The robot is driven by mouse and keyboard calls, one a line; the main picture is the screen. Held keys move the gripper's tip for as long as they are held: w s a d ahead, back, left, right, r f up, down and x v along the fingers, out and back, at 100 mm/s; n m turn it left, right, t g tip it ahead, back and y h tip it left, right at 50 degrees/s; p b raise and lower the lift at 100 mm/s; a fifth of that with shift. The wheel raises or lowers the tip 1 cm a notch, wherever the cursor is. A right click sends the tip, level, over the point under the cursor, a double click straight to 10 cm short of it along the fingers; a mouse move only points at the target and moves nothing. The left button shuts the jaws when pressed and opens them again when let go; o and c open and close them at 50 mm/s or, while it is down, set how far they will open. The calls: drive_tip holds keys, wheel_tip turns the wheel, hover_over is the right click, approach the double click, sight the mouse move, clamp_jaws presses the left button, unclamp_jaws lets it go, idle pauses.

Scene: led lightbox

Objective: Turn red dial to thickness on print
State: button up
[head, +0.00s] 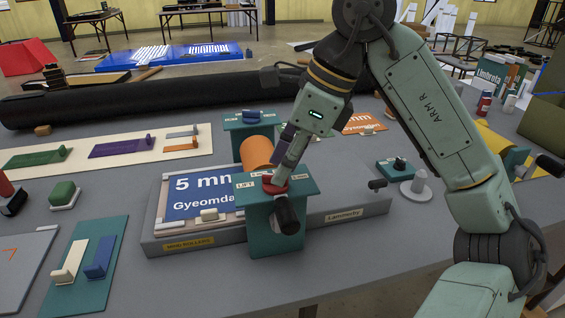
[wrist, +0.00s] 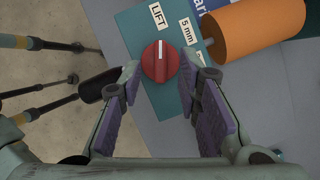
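The red dial (wrist: 160,62) sits on a teal panel (wrist: 140,28). Its white pointer line points up toward the "LIFT" label (wrist: 155,13). A "5 mm" label (wrist: 188,32) lies to its upper right; another label beside it is partly hidden by a finger. In the head view the dial (head: 274,187) is on top of the teal stand, partly hidden by my gripper (head: 284,170). In the wrist view my gripper (wrist: 164,78) is open, with its purple-padded fingers on either side of the dial; contact cannot be told. The print (head: 190,208) reads "5 mm" and "Gyeomda", its right part hidden.
An orange roller (head: 257,152) lies behind the dial and a black knob (head: 286,216) sticks out in front. A second teal stand (head: 246,120) is behind. Colored handled pieces (head: 122,147) lie left, and a small teal dial box (head: 400,168) is at right.

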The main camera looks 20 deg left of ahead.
drive_tip(key=shift+a+f, duration=0.3)
drive_tip(key=shift+f, duration=0.3)
drive_tip(key=shift+c, duration=0.5)
clamp_jaws()
